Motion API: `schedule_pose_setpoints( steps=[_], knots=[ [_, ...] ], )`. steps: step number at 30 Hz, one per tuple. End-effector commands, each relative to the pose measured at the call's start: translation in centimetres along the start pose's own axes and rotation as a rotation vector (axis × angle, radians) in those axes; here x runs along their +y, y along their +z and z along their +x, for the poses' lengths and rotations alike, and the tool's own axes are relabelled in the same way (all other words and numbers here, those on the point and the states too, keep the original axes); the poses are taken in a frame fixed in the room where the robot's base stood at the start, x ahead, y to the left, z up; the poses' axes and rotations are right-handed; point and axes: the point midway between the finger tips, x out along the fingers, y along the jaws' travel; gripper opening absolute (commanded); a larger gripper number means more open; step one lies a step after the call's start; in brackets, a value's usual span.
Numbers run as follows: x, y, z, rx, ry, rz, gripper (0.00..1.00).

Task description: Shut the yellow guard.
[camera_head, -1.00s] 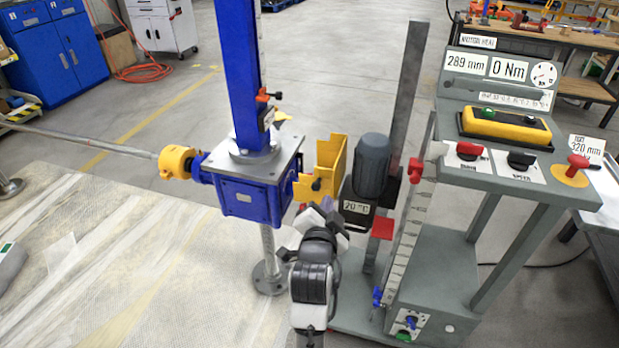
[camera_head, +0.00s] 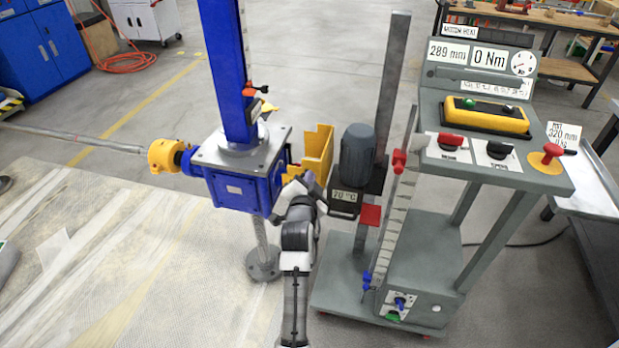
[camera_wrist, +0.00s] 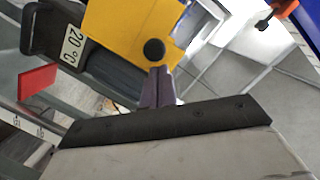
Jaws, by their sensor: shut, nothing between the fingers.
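The yellow guard (camera_head: 319,148) stands between the blue screw jack gearbox (camera_head: 236,182) and the grey motor (camera_head: 356,155) in the head view. It looks swung out, with an upright panel facing the motor side. In the wrist view the guard (camera_wrist: 128,22) fills the top, with a round black knob (camera_wrist: 154,49) at its lower edge. My gripper (camera_wrist: 159,72) is shut and empty. Its fingertips are just below the knob in that picture; I cannot tell whether they touch it. In the head view my wrist hides the guard's lower part and the knob.
A red block (camera_head: 370,215) and a 20 °C label (camera_head: 344,197) sit by the motor, close right of my gripper. A grey control stand (camera_head: 465,165) with an upright scale stands further right. The blue column (camera_head: 228,70) rises at left. A yellow coupling (camera_head: 166,157) holds a shaft.

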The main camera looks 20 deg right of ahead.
Motion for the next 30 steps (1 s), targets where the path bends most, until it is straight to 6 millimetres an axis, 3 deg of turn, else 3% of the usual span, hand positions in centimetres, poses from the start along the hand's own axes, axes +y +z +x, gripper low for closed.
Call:
schedule_pose_setpoints(
  steps=[30],
  knots=[
    [-0.9, 1.5, 0.3, 0.0, 0.023, -0.124, 0.0]
  ],
)
